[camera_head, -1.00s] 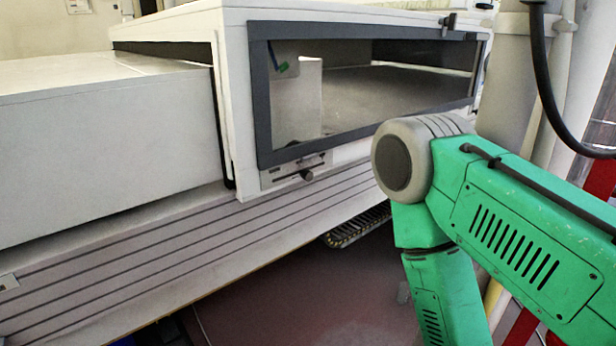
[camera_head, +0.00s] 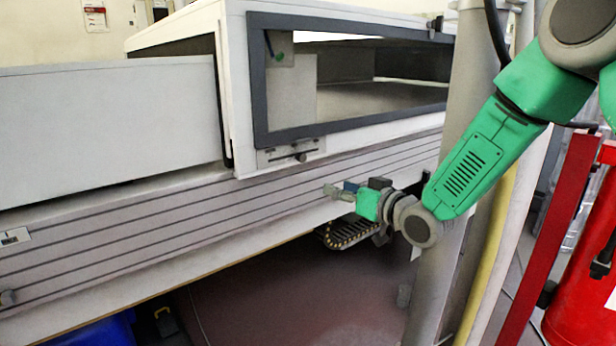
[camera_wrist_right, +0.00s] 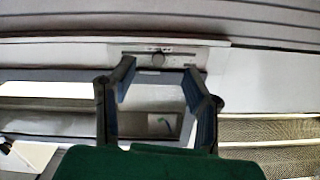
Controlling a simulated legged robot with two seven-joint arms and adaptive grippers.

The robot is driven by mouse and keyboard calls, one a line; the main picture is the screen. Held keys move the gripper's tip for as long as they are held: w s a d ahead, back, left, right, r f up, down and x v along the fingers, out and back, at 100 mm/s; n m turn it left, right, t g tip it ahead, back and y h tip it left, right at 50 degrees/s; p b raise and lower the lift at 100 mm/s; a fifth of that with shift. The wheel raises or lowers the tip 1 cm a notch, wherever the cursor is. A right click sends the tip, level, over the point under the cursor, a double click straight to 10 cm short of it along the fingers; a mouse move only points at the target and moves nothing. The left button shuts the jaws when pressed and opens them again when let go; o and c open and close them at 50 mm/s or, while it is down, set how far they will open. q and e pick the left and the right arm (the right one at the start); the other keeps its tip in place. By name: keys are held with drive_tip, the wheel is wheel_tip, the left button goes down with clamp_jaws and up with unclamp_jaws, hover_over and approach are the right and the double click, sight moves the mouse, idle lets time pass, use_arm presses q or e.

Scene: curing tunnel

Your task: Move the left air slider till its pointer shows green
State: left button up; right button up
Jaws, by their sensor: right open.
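A pale slider plate (camera_head: 277,153) with a dark slot sits under the window of the white tunnel housing. Its dark knob (camera_head: 300,157) is towards the right end of the slot. I cannot make out a pointer colour on it. My right gripper (camera_head: 340,190) is open and empty, to the right of and lower than the knob in the head view. In the right wrist view, the open fingers (camera_wrist_right: 158,84) point towards the plate, and the knob (camera_wrist_right: 158,59) shows beyond them, in line with the gap, apart from both fingers. My left gripper is not in view.
The dark-framed window (camera_head: 350,85) shows a small blue-green strip (camera_head: 277,55) inside. A ribbed ledge (camera_head: 190,215) runs below the housing. A grey post (camera_head: 460,110) stands close to my right arm. A red cylinder (camera_head: 590,290) is at far right.

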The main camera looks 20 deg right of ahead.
sight(304, 158)
drive_tip(key=shift+t, duration=0.5)
drive_tip(key=w+a+r+b, duration=0.1)
drive_tip(key=w, duration=0.3)
drive_tip(key=w+a+r+b, duration=0.1)
drive_tip(key=w, duration=0.3)
drive_tip(key=w+a+r+b, duration=0.1)
drive_tip(key=w+a, duration=0.1)
drive_tip(key=w, duration=0.2)
drive_tip(key=shift+a, duration=0.1)
drive_tip(key=shift+x, duration=0.8)
drive_tip(key=shift+r, duration=0.15)
clamp_jaws()
